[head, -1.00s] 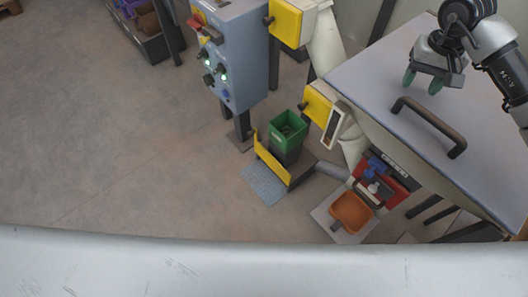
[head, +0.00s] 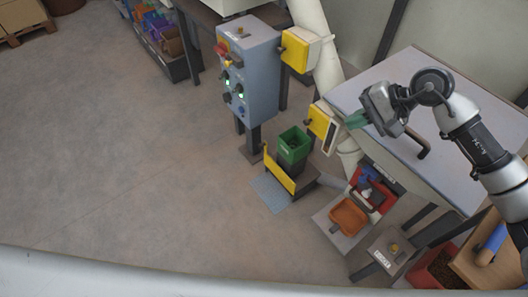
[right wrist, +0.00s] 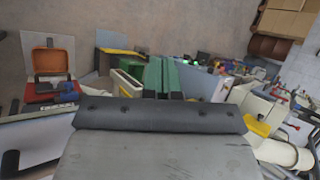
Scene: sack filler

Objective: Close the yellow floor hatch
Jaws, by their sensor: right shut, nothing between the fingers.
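A yellow plate (head: 279,173) stands upright on edge near the floor, beside a grey patterned panel (head: 270,192) and a green bin (head: 293,146). It looks like the floor hatch, raised. A yellow strip, probably the same plate, shows in the right wrist view (right wrist: 122,51). My right gripper (head: 355,119) is above the left edge of the grey-topped table, apart from the plate and up to its right. Its green fingers (right wrist: 162,76) are together with nothing between them. My left gripper is in neither view.
A blue-grey control box (head: 248,75) stands behind the plate. A pale pipe with yellow boxes (head: 318,121) rises between it and the table (head: 440,95), which has a dark handle. An orange tray (head: 348,217) is at lower right. Floor at left is clear.

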